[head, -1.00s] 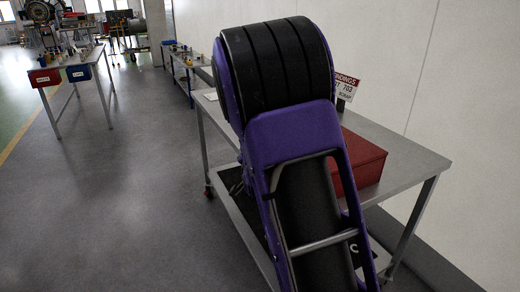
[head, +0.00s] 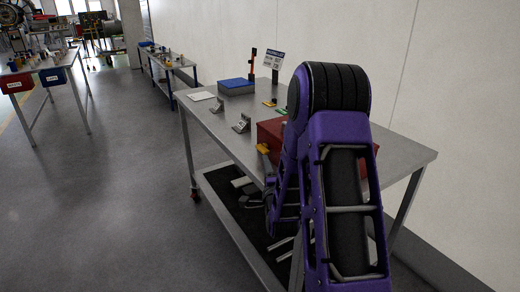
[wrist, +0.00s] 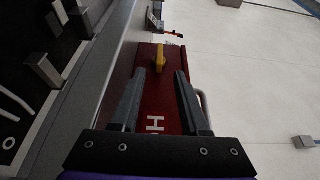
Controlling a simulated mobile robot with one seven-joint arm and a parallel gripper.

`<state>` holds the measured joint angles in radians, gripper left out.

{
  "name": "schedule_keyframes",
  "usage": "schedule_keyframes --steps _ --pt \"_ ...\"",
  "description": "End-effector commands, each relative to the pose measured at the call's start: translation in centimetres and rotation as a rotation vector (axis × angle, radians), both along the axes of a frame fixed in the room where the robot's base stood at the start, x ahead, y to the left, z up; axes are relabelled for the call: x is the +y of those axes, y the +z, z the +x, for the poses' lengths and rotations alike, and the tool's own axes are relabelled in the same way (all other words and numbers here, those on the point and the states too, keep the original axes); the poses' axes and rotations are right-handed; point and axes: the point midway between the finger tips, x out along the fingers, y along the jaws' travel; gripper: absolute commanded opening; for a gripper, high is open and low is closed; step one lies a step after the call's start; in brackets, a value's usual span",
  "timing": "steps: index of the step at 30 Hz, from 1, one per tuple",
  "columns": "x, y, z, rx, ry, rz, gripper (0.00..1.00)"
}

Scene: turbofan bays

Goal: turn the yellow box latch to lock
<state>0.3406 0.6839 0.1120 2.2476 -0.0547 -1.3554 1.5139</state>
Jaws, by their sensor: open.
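The red box (head: 270,131) sits on the metal table, mostly hidden behind my arm in the head view. Its yellow latch (head: 263,149) shows at the box's left side. In the wrist view, the red box (wrist: 150,95) bears a white letter, and the yellow latch (wrist: 159,60) stands near its far end. My gripper (wrist: 160,73) is open, with one finger on each side of the latch's line in the picture. The latch appears just beyond the fingertips; contact cannot be told. The jaws hold nothing. In the head view, my fingers cannot be made out behind my arm.
The metal table (head: 215,120) also holds grey brackets (head: 241,124), a blue-topped box (head: 236,87), a white sheet (head: 201,96) and a sign (head: 274,59). A lower shelf (head: 225,205) sticks out beneath. The floor at left is open. A wall stands behind the table.

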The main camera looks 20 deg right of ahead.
Motion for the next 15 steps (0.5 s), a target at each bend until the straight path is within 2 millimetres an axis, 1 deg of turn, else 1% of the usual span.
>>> schedule_keyframes --steps 1,3,9,15 --pt "-0.2 0.0 1.2 -0.001 0.001 0.000 0.45" --pt "-0.5 0.0 2.8 -0.002 0.000 -0.001 0.45" --pt "-1.3 -0.1 6.9 0.000 0.001 -0.002 0.45" --pt "-2.0 0.0 10.1 0.000 0.000 -0.002 0.45"
